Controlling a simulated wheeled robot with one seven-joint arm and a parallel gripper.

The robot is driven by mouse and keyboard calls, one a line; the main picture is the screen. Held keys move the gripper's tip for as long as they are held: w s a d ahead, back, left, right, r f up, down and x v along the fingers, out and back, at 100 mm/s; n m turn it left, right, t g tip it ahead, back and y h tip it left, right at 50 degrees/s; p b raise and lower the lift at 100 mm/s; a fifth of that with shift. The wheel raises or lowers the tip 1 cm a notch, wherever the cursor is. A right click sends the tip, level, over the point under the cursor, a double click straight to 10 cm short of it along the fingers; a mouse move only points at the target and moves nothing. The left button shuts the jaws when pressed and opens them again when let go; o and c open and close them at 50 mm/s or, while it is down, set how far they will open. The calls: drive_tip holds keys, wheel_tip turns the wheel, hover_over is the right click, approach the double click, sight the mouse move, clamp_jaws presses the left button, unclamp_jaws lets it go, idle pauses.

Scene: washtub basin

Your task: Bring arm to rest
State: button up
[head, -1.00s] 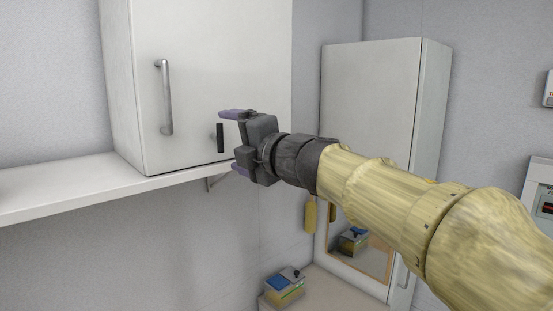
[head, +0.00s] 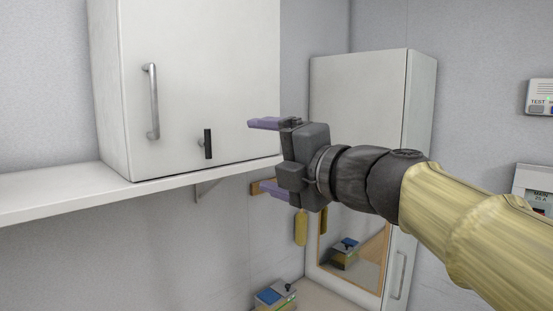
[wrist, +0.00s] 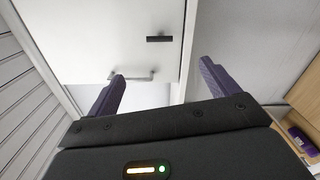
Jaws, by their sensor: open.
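My gripper (head: 262,158) is open and empty, with its two purple fingers spread wide. In the head view it points left, toward the white wall cabinet (head: 195,95), and stands apart from its lower right corner as far as I can tell. The arm reaches in from the right edge. In the wrist view the gripper (wrist: 165,85) shows both fingers, with nothing between them. Beyond them are the cabinet door (wrist: 120,40), its bar handle (wrist: 132,76) and a small black handle (wrist: 160,38).
A white shelf (head: 60,192) runs under the wall cabinet. A tall white cabinet (head: 355,105) with a mirror (head: 350,250) stands behind my arm. A small box (head: 275,296) sits low in the corner. A yellow item (head: 300,228) hangs below my gripper.

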drive_tip(key=w+d+f+m+t+h, duration=0.2)
drive_tip(key=w+d+f+m+h, duration=0.15)
drive_tip(key=f+m, duration=0.3)
drive_tip(key=w+d+f+m+t+h, duration=0.1)
drive_tip(key=w+d+f+m+h, duration=0.2)
drive_tip(key=w+d+f+m, duration=0.3)
drive_tip(key=s+d+f+m+g+h, duration=0.1)
drive_tip(key=d+f+m+h, duration=0.2)
drive_tip(key=f, duration=0.4)
drive_tip(key=d+f+m+g+h, duration=0.1)
drive_tip(key=d+f+m+h, duration=0.2)
drive_tip(key=f, duration=0.5)
drive_tip(key=s+d+f+m+g, duration=0.2)
drive_tip(key=s+f+m+g, duration=0.3)
drive_tip(key=s+f, duration=0.4)
drive_tip(key=s+d+f+m+g+h+b, duration=0.1)
drive_tip(key=s+d+f+m+g, duration=0.2)
drive_tip(key=f, duration=1)
drive_tip(key=s+m+g, duration=0.2)
drive_tip(key=s+m, duration=0.2)
drive_tip(key=s, duration=0.2)
drive_tip(key=shift+d+f, duration=0.2)
drive_tip(key=shift+f, duration=0.05)
drive_tip(key=shift+w, duration=0.1)
